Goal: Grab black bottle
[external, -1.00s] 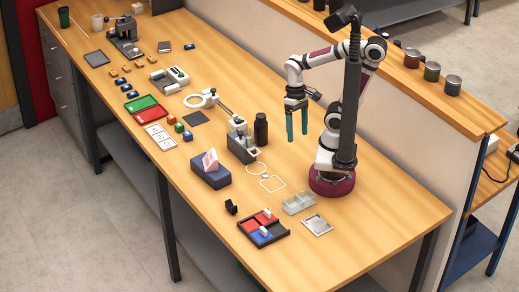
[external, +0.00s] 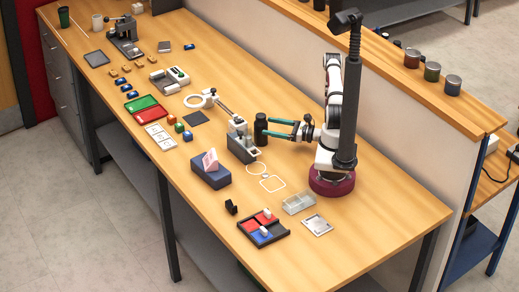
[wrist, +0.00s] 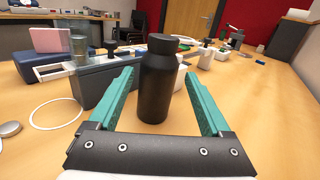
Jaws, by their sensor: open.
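The black bottle (external: 260,129) stands upright on the wooden table, beside a grey device. In the wrist view the bottle (wrist: 157,85) is straight ahead, between the two teal fingers and slightly beyond their middle. My gripper (external: 268,128) is level and points left at the bottle, with its fingertips close to it. In the wrist view my gripper (wrist: 160,88) is open, with a finger on either side of the bottle. A gap shows between the bottle and the right finger; I cannot tell whether either finger touches it.
A grey device (external: 242,147) stands just left of the bottle, near the left finger in the wrist view. A dark blue box with a pink block (external: 210,160) and a white ring (external: 257,168) lie nearer the front.

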